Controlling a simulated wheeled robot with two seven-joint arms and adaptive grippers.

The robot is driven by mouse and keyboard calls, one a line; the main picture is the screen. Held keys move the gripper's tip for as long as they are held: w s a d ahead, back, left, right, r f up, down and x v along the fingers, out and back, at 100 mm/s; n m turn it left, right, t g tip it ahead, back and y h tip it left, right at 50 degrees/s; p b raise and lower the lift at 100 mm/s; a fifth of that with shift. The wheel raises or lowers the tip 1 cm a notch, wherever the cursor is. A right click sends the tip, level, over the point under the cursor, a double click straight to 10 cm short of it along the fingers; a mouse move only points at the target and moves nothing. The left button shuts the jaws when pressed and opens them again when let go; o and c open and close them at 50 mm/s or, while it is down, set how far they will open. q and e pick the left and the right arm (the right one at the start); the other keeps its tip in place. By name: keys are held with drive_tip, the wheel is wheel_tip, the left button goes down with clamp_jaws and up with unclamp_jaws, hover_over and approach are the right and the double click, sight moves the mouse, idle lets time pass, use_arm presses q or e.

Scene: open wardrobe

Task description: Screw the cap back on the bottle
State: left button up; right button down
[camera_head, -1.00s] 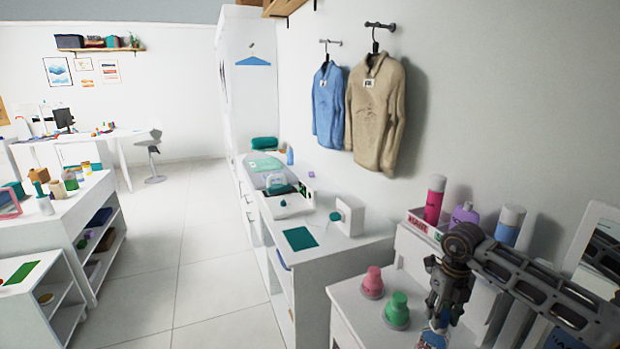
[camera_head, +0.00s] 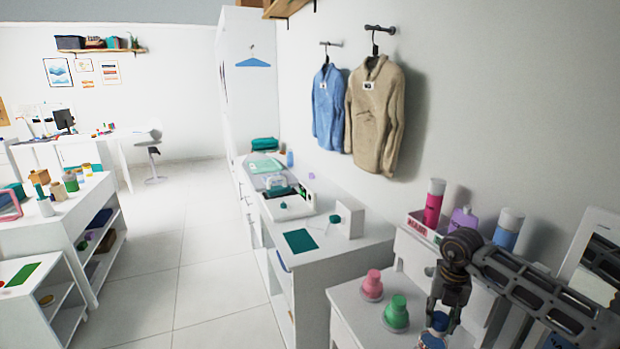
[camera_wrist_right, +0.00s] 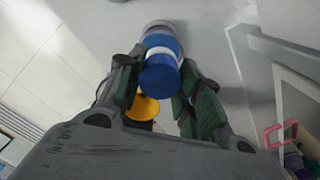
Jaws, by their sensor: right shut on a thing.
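My right gripper (camera_head: 445,312) points down at the lower right of the head view. It is shut on a blue cap (camera_head: 440,321). The blue and white bottle (camera_head: 432,341) shows just below, cut off by the picture's bottom edge. In the right wrist view, the fingers of my right gripper (camera_wrist_right: 164,92) stand either side of the blue cap (camera_wrist_right: 160,76), with the bottle's white and blue bands (camera_wrist_right: 160,46) beyond it. Cap and bottle look in line, but I cannot tell whether the thread is engaged. My left gripper is not in view.
A pink piece (camera_head: 372,284) and a green piece (camera_head: 396,313) stand on the white cabinet top (camera_head: 350,300) left of my gripper. Several bottles, including a pink one (camera_head: 433,204), stand behind my arm. A yellow round thing (camera_wrist_right: 143,107) lies by the fingers in the wrist view.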

drive_tip(key=shift+m, duration=1.2)
drive_tip(key=shift+a+m+p, duration=0.1)
drive_tip(key=shift+m+p, duration=0.35)
drive_tip(key=shift+m, duration=0.35)
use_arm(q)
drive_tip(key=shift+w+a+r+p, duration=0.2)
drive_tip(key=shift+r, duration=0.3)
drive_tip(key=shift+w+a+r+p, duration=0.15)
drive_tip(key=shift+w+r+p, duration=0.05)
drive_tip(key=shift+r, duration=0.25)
use_arm(e)
drive_tip(key=shift+m, duration=1.6)
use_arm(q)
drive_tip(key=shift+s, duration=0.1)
use_arm(e)
drive_tip(key=c, duration=0.9)
unclamp_jaws()
drive_tip(key=shift+o, duration=0.2)
drive_tip(key=shift+o, duration=0.9)
